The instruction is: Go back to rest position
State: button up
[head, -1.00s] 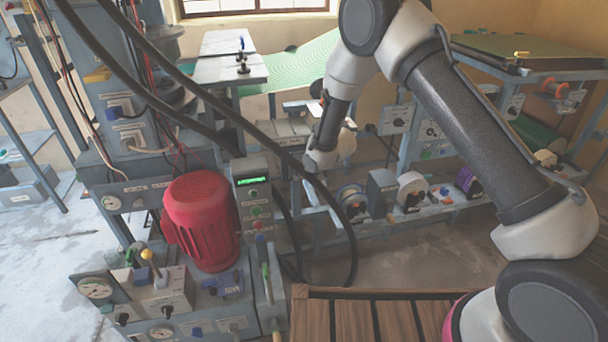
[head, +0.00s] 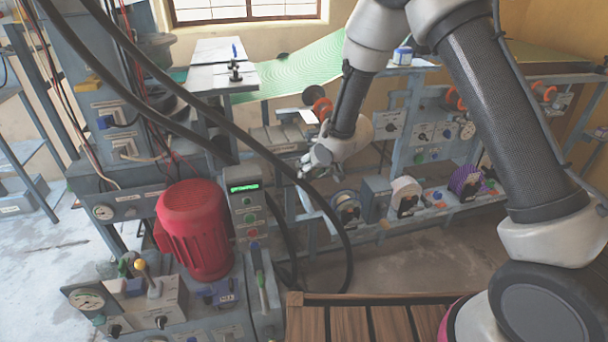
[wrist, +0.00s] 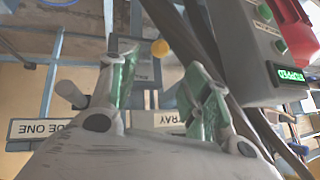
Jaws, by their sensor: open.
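My gripper (head: 312,170) hangs in the middle of the head view, just right of the hoses and of the control box (head: 245,205) with the lit green display. In the wrist view my gripper (wrist: 165,80) has its two greenish fingers spread apart with nothing between them. The control box (wrist: 255,50) shows there at the upper right, its display reading something like "STOPPED" upside down.
Black hoses (head: 270,160) arch close to my gripper. A red motor (head: 195,225) stands on the machine at the left. A blue-grey bench (head: 420,215) with dials and reels is behind. A wooden slatted top (head: 350,325) is in front. Bare floor (head: 400,265) lies between.

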jog(key=shift+s+d+r, duration=0.25)
jog(key=shift+r, duration=0.15)
jog(key=s+d+f+n+g+h, duration=0.15)
jog(key=s+d+g+h, duration=0.3)
jog(key=s+d, duration=0.6)
jog(key=s+d+r+m+t, duration=0.1)
jog(key=s+d+r+m, duration=0.1)
jog(key=s+d+r, duration=1)
jog(key=s+d+r+m+t, duration=0.1)
jog(key=s+d+r+m, duration=0.2)
jog(key=s+d+r, duration=0.9)
notch_tip(320, 180, up, 6)
jog(key=shift+d+r+t+h, duration=0.1)
jog(key=shift+d+t+h, duration=0.05)
jog(key=shift+t+h, duration=0.2)
